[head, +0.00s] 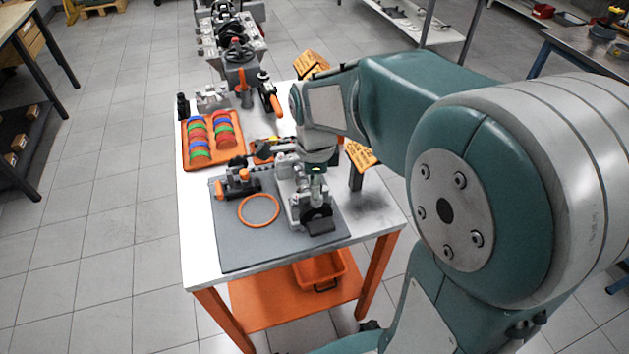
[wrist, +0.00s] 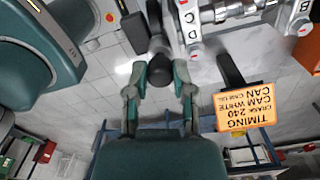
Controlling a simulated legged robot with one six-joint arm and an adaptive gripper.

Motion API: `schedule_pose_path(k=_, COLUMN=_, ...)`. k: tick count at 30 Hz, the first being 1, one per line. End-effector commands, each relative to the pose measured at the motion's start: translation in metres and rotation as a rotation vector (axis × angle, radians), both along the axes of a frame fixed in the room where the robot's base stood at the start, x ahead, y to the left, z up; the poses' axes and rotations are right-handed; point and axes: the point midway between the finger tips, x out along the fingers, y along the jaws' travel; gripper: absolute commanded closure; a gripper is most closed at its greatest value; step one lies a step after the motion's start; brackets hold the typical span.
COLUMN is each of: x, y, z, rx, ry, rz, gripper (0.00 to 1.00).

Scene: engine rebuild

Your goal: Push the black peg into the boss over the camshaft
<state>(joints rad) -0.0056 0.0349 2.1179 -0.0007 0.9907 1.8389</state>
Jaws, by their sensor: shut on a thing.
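The black peg (wrist: 160,72) shows in the wrist view as a dark, rounded end between the fingertips of my gripper (wrist: 159,66). The fingers are closed in on it from both sides. The metal camshaft (wrist: 232,12) runs along the top right of the wrist view, beside tags lettered D, C and B. In the head view my gripper (head: 316,180) is low over the assembly on the grey mat (head: 245,250), and the peg cannot be made out there. I cannot pick out the boss or tell whether the peg touches it.
An orange ring (head: 259,210) and a black-and-orange tool (head: 237,183) lie left of the assembly. An orange tray (head: 213,160) of coloured rings is farther back. A yellow timing card (wrist: 247,106) stands close to my gripper. The mat's front left is clear.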

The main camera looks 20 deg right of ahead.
Motion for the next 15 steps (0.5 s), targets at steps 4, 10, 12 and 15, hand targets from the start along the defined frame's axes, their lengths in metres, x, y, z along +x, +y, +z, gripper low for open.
schedule_pose_path(k=4, x=-0.0001, y=0.0, z=-0.0021, rx=0.0, ry=0.001, rz=0.0, gripper=1.0)
schedule_pose_path(k=10, x=0.0, y=0.0, z=-0.0046, rx=0.0, ry=0.0, rz=0.0, gripper=1.0)
schedule_pose_path(k=12, x=0.0001, y=0.0, z=-0.0055, rx=0.0, ry=0.0, rz=0.0, gripper=1.0)
schedule_pose_path(k=15, x=0.0001, y=0.0, z=-0.0067, rx=0.0, ry=-0.001, rz=0.0, gripper=1.0)
